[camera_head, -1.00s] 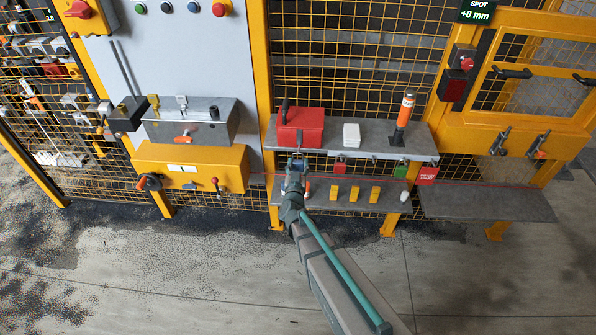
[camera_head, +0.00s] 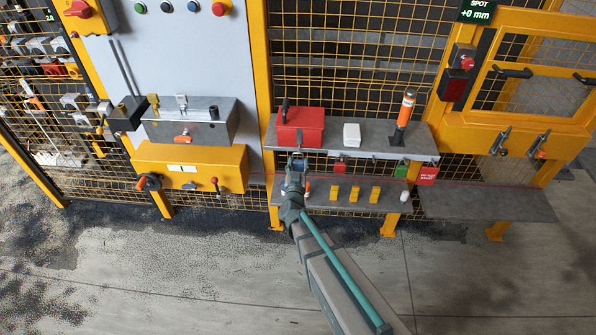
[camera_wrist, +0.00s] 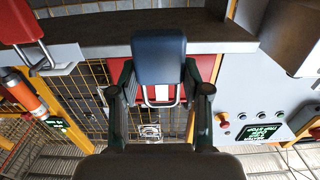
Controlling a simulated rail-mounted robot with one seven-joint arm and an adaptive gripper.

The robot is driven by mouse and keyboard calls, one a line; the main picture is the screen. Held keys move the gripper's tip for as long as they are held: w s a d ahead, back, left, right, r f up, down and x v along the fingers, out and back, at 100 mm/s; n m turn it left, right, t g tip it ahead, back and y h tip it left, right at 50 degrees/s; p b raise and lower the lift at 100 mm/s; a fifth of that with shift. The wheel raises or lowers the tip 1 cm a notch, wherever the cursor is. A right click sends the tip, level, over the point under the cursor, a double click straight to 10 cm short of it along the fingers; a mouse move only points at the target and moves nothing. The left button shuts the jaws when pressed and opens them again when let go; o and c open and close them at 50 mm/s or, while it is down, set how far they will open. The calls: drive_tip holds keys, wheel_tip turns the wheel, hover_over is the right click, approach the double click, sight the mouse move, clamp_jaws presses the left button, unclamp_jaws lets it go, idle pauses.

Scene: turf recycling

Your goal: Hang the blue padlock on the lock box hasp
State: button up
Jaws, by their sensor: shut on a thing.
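The blue padlock (camera_wrist: 158,58) is between the two fingers of my gripper (camera_wrist: 159,78) in the wrist view, its metal shackle pointing down in that picture. In the head view my gripper (camera_head: 296,172) is just below the front edge of the upper shelf, and the padlock shows only as a small blue patch (camera_head: 297,163). The red lock box (camera_head: 301,127) stands on that shelf above my gripper. A red surface (camera_wrist: 206,66) shows behind the padlock in the wrist view. I cannot make out the hasp clearly.
Several yellow pieces stand on the lower shelf (camera_head: 322,205). A grey cabinet (camera_wrist: 262,85) is at the right in the wrist view.

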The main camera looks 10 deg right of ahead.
drive_tip(key=shift+x, duration=1.5)
idle(1.0)
drive_tip(key=shift+w+d+f+b, duration=0.15)
drive_tip(key=shift+w+f+b, duration=0.25)
drive_tip(key=shift+w, duration=0.1)
idle(0.5)
drive_tip(key=shift+w+f+b, duration=0.15)
drive_tip(key=shift+f+b, duration=0.15)
drive_tip(key=shift+f, duration=0.05)
idle(1.1)
drive_tip(key=o, duration=1.3)
